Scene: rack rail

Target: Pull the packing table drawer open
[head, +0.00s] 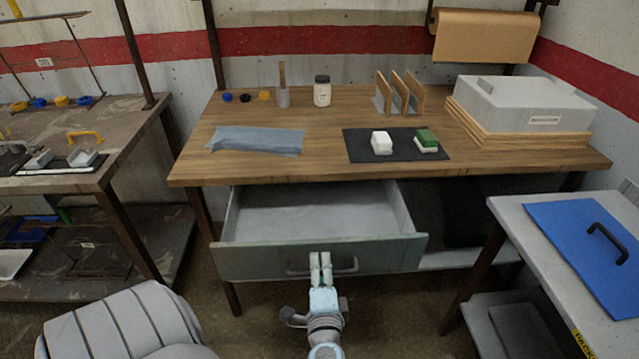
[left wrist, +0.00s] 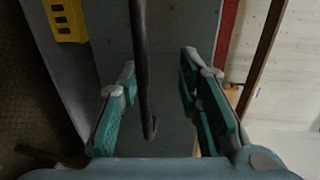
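The packing table (head: 330,168) has a wooden top, and its grey-green drawer (head: 245,264) stands pulled out below it, with an empty grey inside showing. The drawer's dark bar handle (head: 345,268) is on its front. My left gripper (head: 321,258) is at the handle, in front of the drawer. In the left wrist view, the handle (left wrist: 142,70) runs between the two spread teal fingers of the left gripper (left wrist: 159,68), with a gap on each side. Its hooked end is near the palm. My right gripper is in neither view.
A white-grey side table (head: 510,212) with a blue panel (head: 580,240) stands close at the right. A cluttered bench (head: 110,160) stands at the left. The tabletop holds a dark mat (head: 397,156), a blue cloth (head: 255,139) and a grey box (head: 525,105).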

